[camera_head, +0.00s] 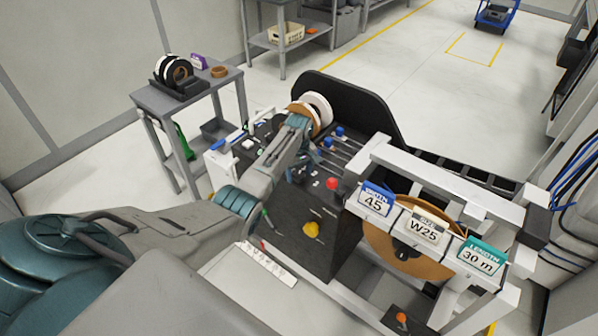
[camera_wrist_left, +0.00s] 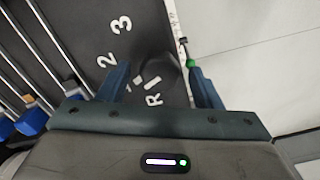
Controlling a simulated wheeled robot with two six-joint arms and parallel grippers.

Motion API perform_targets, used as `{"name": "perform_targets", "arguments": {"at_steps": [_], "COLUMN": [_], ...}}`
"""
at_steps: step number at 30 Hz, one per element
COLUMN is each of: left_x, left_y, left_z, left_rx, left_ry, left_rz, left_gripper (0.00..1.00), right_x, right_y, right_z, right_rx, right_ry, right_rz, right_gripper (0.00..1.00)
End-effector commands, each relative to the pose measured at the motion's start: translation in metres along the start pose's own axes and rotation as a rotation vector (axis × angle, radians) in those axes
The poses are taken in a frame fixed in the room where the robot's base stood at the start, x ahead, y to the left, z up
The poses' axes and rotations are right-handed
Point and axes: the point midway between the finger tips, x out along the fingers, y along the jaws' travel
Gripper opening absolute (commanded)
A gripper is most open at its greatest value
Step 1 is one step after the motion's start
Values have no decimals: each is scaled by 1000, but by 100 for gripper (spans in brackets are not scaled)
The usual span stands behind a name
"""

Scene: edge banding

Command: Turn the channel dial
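In the left wrist view a dark round dial (camera_wrist_left: 163,72) stands on a black panel marked with white 1, 2, 3 and R. The two blue-grey fingers of my left gripper (camera_wrist_left: 163,80) are open, one on each side of the dial. I see space between the left finger and the dial; whether the right finger touches it I cannot tell. The dial is not clear there, as the arm covers part of the panel. My right gripper is not in view.
Blue knobs (camera_head: 340,131) on rods, a red button (camera_head: 332,183) and a yellow knob (camera_head: 311,229) are close to the arm. A large brown roll (camera_head: 385,245) hangs behind signs at the right. A grey side table (camera_head: 165,100) holds tape rolls.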

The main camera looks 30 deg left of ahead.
Motion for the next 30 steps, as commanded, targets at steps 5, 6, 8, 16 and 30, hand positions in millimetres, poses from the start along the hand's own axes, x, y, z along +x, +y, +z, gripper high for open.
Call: {"name": "perform_targets", "arguments": {"at_steps": [5, 6, 8, 16, 30], "left_x": [0, 0, 0, -1, -3], "left_y": [0, 0, 0, 0, 0], "left_z": [0, 0, 0, 0, 0], "left_rx": [0, 0, 0, 31, 364], "left_ry": [0, 0, 0, 0, -1], "left_rz": [0, 0, 0, -1, 0], "left_gripper": [26, 18, 14, 14, 14], "right_x": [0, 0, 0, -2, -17], "right_y": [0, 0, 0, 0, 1], "right_z": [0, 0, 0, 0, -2], "right_rx": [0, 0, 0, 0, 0], "right_ry": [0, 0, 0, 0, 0], "right_rz": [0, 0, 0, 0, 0], "right_gripper": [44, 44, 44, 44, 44]}}
